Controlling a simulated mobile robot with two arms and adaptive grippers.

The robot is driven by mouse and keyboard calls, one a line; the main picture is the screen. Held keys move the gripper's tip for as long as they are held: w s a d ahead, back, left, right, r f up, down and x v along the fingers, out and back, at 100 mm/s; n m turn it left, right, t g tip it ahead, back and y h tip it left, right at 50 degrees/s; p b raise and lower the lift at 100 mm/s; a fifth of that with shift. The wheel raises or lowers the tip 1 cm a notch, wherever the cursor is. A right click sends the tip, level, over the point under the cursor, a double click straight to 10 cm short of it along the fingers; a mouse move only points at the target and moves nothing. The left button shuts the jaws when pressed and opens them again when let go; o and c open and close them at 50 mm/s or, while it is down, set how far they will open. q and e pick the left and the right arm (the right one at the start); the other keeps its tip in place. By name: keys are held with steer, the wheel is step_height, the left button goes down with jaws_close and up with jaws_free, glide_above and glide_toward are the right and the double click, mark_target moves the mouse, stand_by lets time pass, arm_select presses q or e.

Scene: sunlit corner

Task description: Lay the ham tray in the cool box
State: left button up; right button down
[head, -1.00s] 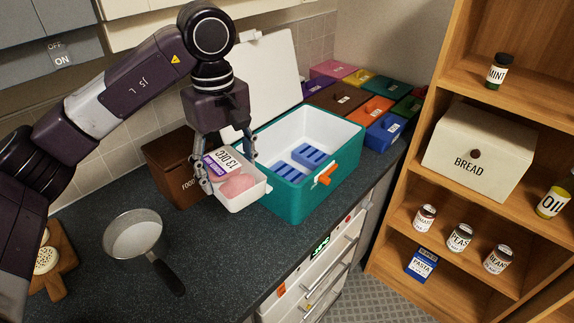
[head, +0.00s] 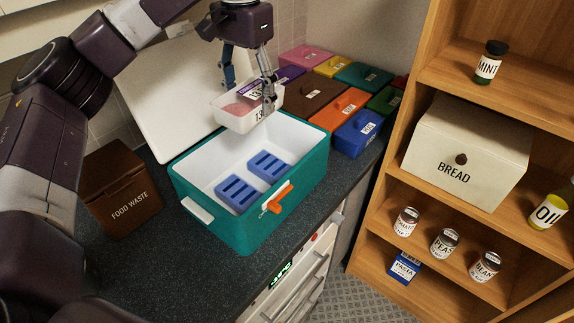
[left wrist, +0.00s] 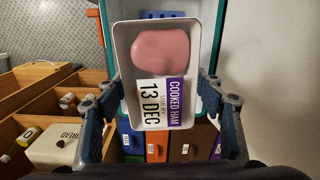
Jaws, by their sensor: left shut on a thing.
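The ham tray (head: 234,118) is a white tray with pink ham and a purple-and-white label. My left gripper (head: 247,97) is shut on it and holds it above the far side of the cool box. In the left wrist view the tray (left wrist: 120,60) sits between the two fingers, its label reading "COOKED HAM" and "13 DEC". The cool box (head: 290,212) is teal with a white inside, an orange latch and its white lid open behind it. Two blue ice packs (head: 236,192) lie on its floor. My right gripper is not in view.
A brown food waste bin (head: 122,190) stands left of the cool box. Several coloured lidded boxes (head: 357,135) stand close behind it on the right. A wooden shelf with a bread bin (head: 468,155), jars and cans is at the right.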

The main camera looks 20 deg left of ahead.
arm_select(q)
steer(key=shift+w+d+r+m, duration=0.1)
steer(key=shift+w+m, duration=0.4)
steer(key=shift+w, duration=0.1)
steer(key=f+p, duration=0.2)
steer(key=f, duration=1.7)
steer(key=shift+s+f+p, duration=0.2)
steer(key=shift+p, duration=0.15)
steer(key=shift+f, duration=0.1)
steer(key=shift+f+b, duration=0.4)
steer(key=shift+b, duration=0.1)
steer(key=o, duration=1.5)
steer(key=shift+r, duration=0.1)
